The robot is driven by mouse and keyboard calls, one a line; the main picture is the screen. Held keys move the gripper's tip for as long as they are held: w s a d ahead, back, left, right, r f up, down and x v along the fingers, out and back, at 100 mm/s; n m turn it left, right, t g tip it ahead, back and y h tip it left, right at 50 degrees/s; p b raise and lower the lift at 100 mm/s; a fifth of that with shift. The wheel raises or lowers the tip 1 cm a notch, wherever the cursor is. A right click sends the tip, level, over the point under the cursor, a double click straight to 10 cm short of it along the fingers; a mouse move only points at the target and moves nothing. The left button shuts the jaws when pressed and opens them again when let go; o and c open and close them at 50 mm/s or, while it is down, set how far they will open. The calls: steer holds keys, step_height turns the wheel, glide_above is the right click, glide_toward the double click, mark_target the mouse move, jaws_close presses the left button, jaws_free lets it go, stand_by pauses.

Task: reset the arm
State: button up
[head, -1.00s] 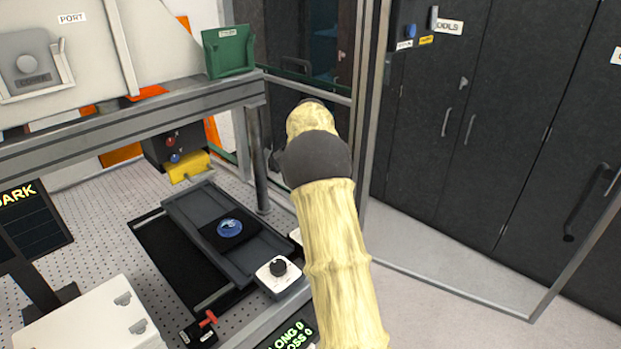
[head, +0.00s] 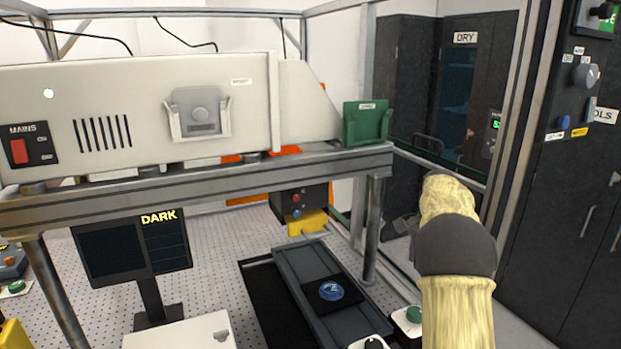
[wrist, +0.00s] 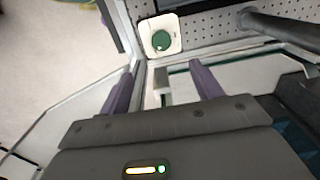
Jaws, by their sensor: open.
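My arm, in a pale yellow sleeve with a dark joint, rises at the right of the head view, and its gripper end is hidden there. In the wrist view my gripper (wrist: 162,82) is open, its two purple fingers apart. Between and beyond the fingers are a pale frame edge and a small grey upright piece (wrist: 161,84); I cannot tell whether anything touches them. A white box with a round green button (wrist: 161,40) lies just beyond the fingertips; a similar green-button box (head: 408,319) shows beside my arm in the head view.
A grey beam (head: 200,180) on posts carries the cream instrument housing (head: 255,100). Below it, a blue disc (head: 331,291) sits on a dark stage (head: 300,272). A monitor (head: 130,246) reads DARK. A metal frame post (head: 515,100) stands close behind my arm.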

steer(key=s+a+f+n, duration=0.3)
steer(key=s+a+n, duration=0.1)
steer(key=s, duration=0.5)
steer(key=s+a+f+n+t, duration=0.1)
steer(key=s+a+f+n, duration=0.2)
steer(key=s+a+n, duration=0.2)
steer(key=s+a+f+n+t, duration=0.1)
steer(key=s+a+n, duration=0.4)
steer(key=s, duration=0.8)
steer(key=a+f, duration=0.1)
steer(key=a, duration=0.2)
steer(key=shift+f, duration=0.4)
steer(key=shift+a, duration=0.1)
